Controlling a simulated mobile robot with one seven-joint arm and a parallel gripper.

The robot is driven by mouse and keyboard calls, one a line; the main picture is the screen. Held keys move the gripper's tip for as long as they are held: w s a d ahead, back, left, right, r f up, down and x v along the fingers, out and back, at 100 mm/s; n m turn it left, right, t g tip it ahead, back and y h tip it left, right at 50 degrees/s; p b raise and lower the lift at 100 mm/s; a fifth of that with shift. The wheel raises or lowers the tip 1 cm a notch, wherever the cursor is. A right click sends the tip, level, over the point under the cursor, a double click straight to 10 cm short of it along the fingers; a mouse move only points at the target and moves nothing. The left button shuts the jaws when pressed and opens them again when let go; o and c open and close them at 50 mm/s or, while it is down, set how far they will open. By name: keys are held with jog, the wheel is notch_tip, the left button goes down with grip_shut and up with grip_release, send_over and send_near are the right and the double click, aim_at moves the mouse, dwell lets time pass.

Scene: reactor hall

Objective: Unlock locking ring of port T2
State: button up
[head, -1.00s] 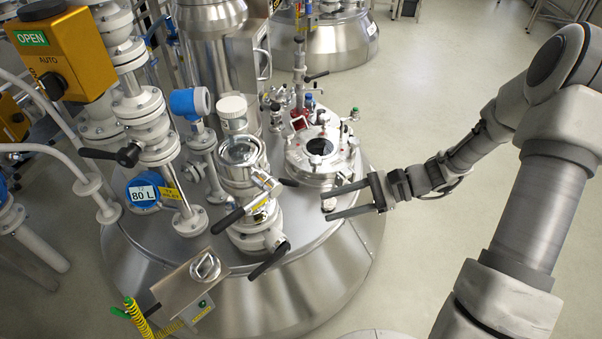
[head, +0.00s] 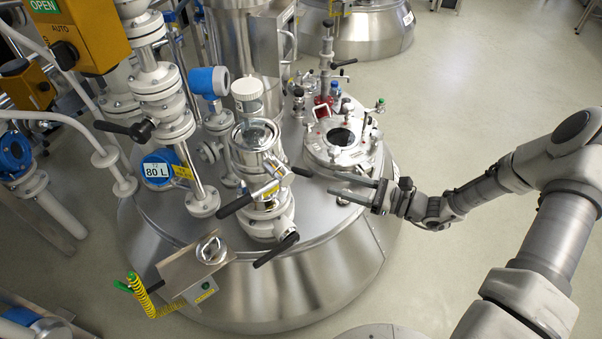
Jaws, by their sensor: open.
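A round metal port with a glass top (head: 257,137) stands on the domed vessel lid, left of my gripper. Below its glass is a collar with a light handle bar bearing a yellow label (head: 267,189). Black lever grips stick out to the left (head: 235,205) and right (head: 302,171). I cannot read a T2 mark on the port. My gripper (head: 331,184) is open and empty, its two long fingers pointing left. The fingertips are just right of and below the right black grip, apparently apart from it. The depth between them is unclear.
A low flanged manhole (head: 341,140) with small valves lies behind my gripper. A lower black valve lever (head: 276,250) juts forward. A blue gauge reads 80 L (head: 157,172). A steel box (head: 195,272) with a yellow coiled cable stands at front left. The floor at right is clear.

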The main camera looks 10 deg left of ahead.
aim_at(301, 170)
jog(key=b+x, duration=0.2)
jog(key=x, duration=0.9)
jog(key=shift+d, duration=0.1)
grip_shut()
dwell(1.0)
